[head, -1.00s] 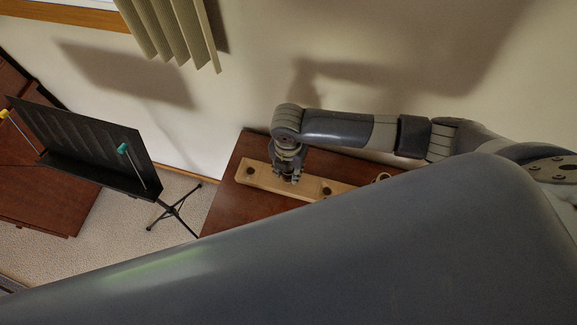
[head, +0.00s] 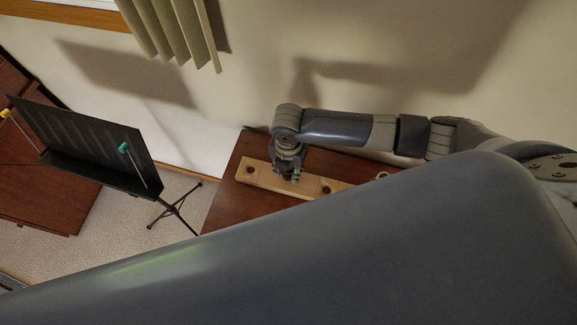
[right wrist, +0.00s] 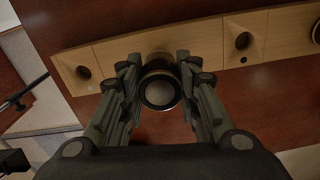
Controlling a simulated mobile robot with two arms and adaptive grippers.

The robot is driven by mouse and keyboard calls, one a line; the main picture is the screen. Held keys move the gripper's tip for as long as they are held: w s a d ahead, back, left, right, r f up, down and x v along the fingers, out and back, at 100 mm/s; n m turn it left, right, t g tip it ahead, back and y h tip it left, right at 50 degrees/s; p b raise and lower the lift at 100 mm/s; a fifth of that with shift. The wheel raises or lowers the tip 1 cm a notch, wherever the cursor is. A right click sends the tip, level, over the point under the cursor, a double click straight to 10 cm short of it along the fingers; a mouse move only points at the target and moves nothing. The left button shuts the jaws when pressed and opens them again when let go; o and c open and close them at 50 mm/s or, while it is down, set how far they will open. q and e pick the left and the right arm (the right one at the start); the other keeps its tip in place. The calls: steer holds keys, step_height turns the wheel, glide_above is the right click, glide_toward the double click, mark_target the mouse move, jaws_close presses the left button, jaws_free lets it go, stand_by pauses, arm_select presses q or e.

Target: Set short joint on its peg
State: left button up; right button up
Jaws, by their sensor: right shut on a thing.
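My right gripper (head: 290,177) points down over the pale wooden peg rack (head: 266,181) on the brown wooden top. In the right wrist view its two fingers (right wrist: 160,90) are closed on the short joint (right wrist: 160,92), a dark, round piece with a brass-coloured ring, seen end-on. Behind it, the rack (right wrist: 190,42) shows one dark peg (right wrist: 83,72) at left and another (right wrist: 243,40) at right. The joint covers the middle part of the rack, so I cannot tell whether it touches a peg there. My left gripper is not in view.
The brown wooden top (head: 226,206) has clear room in front of the rack, with the wall (head: 230,110) close behind. A black music stand (head: 90,150) stands on the carpet at left. My own grey body part hides the lower right of the head view.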

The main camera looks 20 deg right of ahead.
mark_target(288, 173)
steer(key=shift+p, duration=0.55)
stand_by(0.9)
steer(key=shift+f+b, duration=0.6)
steer(key=shift+f, duration=0.4)
steer(key=shift+p, duration=0.7)
stand_by(1.7)
steer(key=shift+f, duration=0.5)
stand_by(0.4)
steer(key=o, duration=1.1)
steer(key=shift+o, duration=0.2)
step_height(288, 173, up, 12)
steer(key=shift+r, duration=0.1)
